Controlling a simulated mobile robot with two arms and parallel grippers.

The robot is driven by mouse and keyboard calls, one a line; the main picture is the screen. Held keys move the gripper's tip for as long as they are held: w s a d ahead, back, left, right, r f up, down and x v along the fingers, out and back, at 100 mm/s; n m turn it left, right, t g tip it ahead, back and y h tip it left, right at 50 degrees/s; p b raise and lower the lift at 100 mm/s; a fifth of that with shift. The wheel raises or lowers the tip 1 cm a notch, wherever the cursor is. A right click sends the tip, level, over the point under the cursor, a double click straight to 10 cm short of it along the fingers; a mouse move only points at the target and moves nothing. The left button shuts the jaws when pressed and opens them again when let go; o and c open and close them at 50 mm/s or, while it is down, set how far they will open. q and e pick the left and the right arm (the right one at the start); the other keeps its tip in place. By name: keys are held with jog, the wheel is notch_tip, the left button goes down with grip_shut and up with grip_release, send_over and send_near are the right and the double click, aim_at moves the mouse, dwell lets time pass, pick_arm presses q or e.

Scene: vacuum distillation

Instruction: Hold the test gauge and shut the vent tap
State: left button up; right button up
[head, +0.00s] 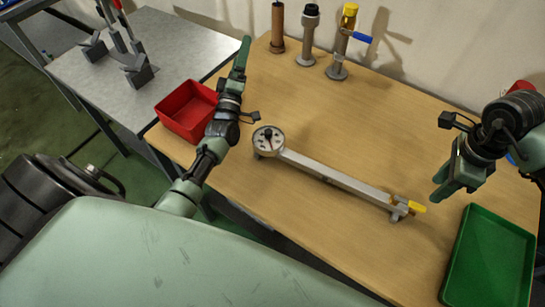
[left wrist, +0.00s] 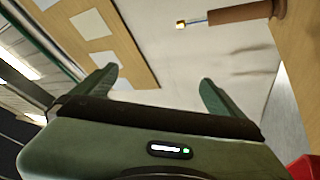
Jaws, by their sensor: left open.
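A round dial gauge (head: 267,140) sits at the left end of a long metal bar (head: 335,175) on the wooden table. A tap with a yellow handle (head: 417,207) is at the bar's right end. My left gripper (head: 242,55) is raised near the table's left edge, beyond the red tray and away from the gauge. Its two fingers stand apart and empty in the left wrist view (left wrist: 155,90).
A red tray (head: 172,116) is at the left and a green tray (head: 462,255) at the front right. Posts stand at the back, one with a blue handle (head: 362,38). A brown post (left wrist: 240,13) shows in the left wrist view.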

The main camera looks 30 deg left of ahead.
aim_at(271, 153)
pick_arm(q)
jog(key=s+d+r+n+g+y, duration=0.15)
jog(key=s+d+n+y, duration=0.35)
jog(key=n, duration=0.5)
jog(key=s+d+n+g+y, duration=0.2)
jog(key=s+d+n+y, duration=0.1)
jog(key=d+n, duration=0.55)
jog(key=s+d+f+n+g+h, duration=0.1)
jog(key=s+d+f+n, duration=0.1)
jog(key=f, duration=0.3)
jog(key=s+d+f+n+g+h, duration=0.1)
jog(key=s+d+f+n, duration=0.1)
jog(key=f, duration=0.4)
jog(key=s+d+f+n+g+h, duration=0.1)
jog(key=s+d+f+n+g, duration=0.1)
jog(key=s+f+n, duration=0.2)
jog(key=shift+s+d+f+h, duration=0.15)
jog(key=shift+s+f, duration=0.05)
jog(key=shift+f, duration=0.2)
jog(key=shift+s+d+f+h, duration=0.1)
jog(key=shift+s+f+h, duration=0.1)
jog(key=shift+f, duration=0.2)
jog(key=x, duration=0.7)
jog(key=shift+w+a, duration=0.1)
jog(key=shift+w, duration=0.1)
jog(key=c, duration=1.9)
jog(key=shift+c, duration=0.2)
pick_arm(e)
grip_shut()
